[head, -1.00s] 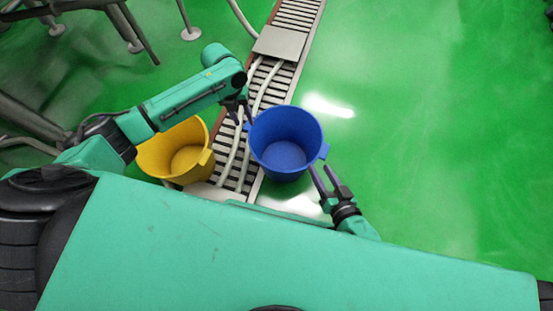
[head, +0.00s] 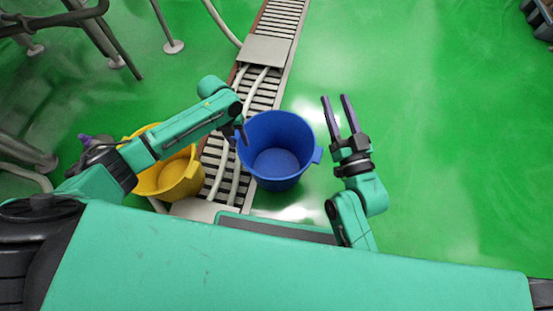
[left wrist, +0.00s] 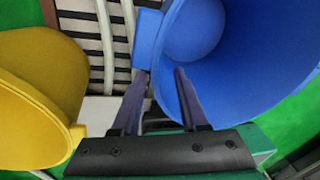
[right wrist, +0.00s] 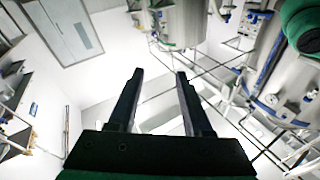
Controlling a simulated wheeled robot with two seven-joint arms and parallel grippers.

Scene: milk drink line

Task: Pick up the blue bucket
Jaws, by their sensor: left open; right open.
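The blue bucket (head: 277,150) stands upright and empty on the floor at the right edge of the drain grate. It has a lug on each side. My left gripper (head: 240,134) is at its left rim in the head view, partly hidden by its own arm. In the left wrist view, the open fingers (left wrist: 158,88) point at the left lug (left wrist: 147,40) and the rim of the blue bucket (left wrist: 225,50); I cannot tell whether they touch. My right gripper (head: 334,98) is open and empty, apart from the bucket on its right. The right wrist view shows its fingers (right wrist: 160,75) against the room.
A yellow bucket (head: 172,178) stands left of the grate, partly under my left arm. The drain grate (head: 262,92) with pale pipes runs between the buckets. Metal legs (head: 168,30) stand at upper left.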

